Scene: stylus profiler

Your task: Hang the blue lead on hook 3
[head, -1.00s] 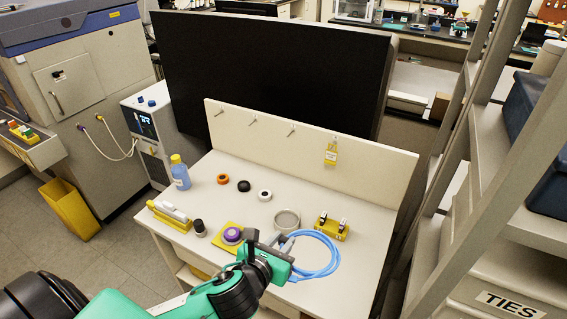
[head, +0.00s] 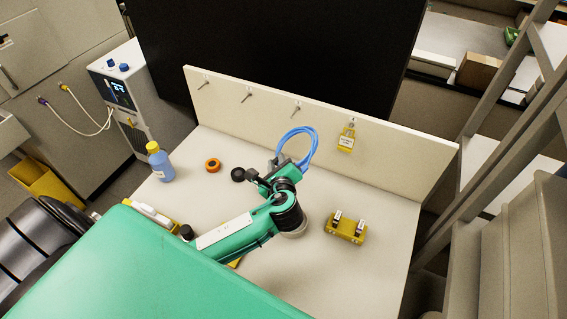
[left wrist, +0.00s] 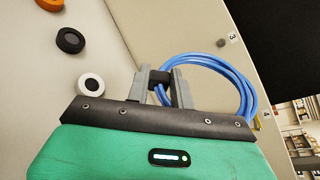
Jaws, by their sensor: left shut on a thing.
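The blue lead (head: 313,148) is a coiled loop held up in front of the white back panel. My left gripper (head: 278,161) is shut on it. In the left wrist view, the fingers (left wrist: 160,80) close on a black band around the lead, and the coil (left wrist: 246,90) extends to the right beyond them. Hook 3 (head: 297,108) is the third peg from the left on the panel, empty, above the coil. In the left wrist view, hook 3 (left wrist: 222,43) stands beside a "3" label, apart from the coil. My right gripper is out of view.
A yellow tag (head: 346,140) hangs from the fourth hook. Two pegs to the left, one of them here (head: 247,97), are empty. An orange ring (head: 213,165), black ring (head: 238,174), blue bottle (head: 160,165) and yellow block (head: 346,227) stand on the bench.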

